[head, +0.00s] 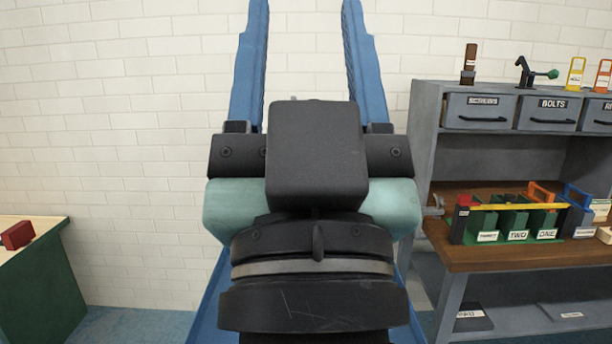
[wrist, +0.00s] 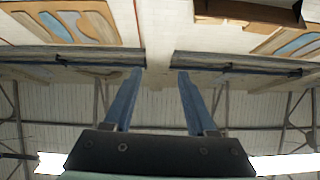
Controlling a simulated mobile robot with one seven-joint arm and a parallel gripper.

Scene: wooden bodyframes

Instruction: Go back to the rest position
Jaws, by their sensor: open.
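My gripper (head: 308,60) stands upright in the middle of the head view, its two blue fingers pointing up and spread well apart. Nothing is between the fingers. The white brick wall is behind them. In the wrist view my gripper (wrist: 164,75) also shows open and empty, with the upper wall and the ceiling beams beyond its fingertips. It touches nothing in either view.
A grey workbench (head: 428,130) with labelled drawers stands at the right. On its wooden top is a green bin rack (head: 510,217) marked TWO and ONE. A green cabinet (head: 45,275) with a red object (head: 18,235) stands at the left. Floor shows between them.

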